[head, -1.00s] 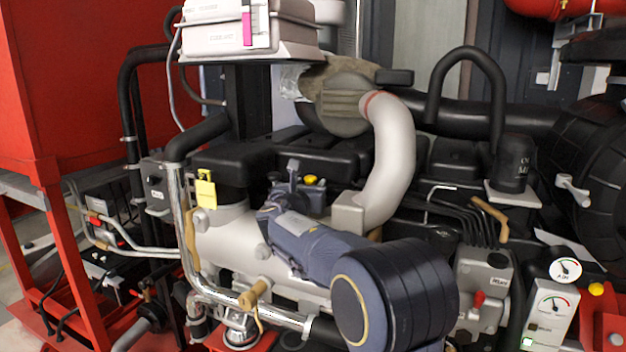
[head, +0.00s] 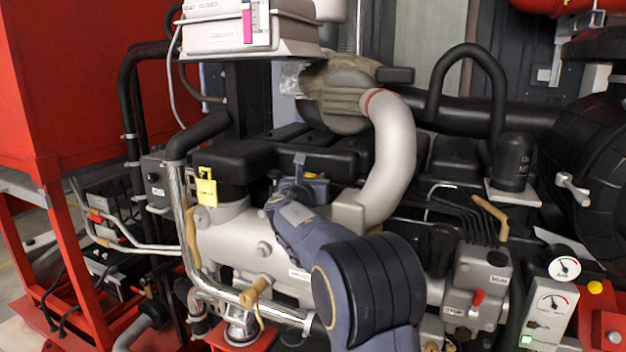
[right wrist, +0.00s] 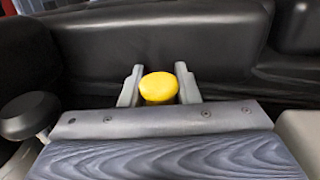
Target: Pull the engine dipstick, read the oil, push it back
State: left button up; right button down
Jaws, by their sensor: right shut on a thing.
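A round yellow knob (right wrist: 159,87), which looks like the dipstick handle, sits between the two grey fingers of my right gripper (right wrist: 159,80) in the right wrist view. The fingers are shut on it, one on each side. In the head view the yellow knob (head: 316,176) shows only partly, beside my right gripper (head: 300,168) at the middle of the engine. Any stick below the knob is hidden, so I cannot see oil on it. My left gripper is not in view.
A pale curved pipe (head: 394,160) rises just right of my right gripper. Black engine covers (head: 335,148) lie behind it. A chrome pipe (head: 181,210) and a yellow tag (head: 207,190) are at left. Gauges (head: 552,306) stand at lower right.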

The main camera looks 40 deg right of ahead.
notch_tip(320, 180, up, 9)
jog(key=p, duration=0.7)
jog(key=shift+p, duration=0.3)
jog(key=shift+r, duration=0.1)
jog(key=c, duration=1.3)
grip_release()
jog(key=shift+o, duration=0.3)
jog(key=shift+a, duration=0.1)
jog(key=b+v, duration=0.2)
jog(key=v, duration=0.5)
jog(key=shift+s+a, duration=0.2)
jog(key=shift+s, duration=0.1)
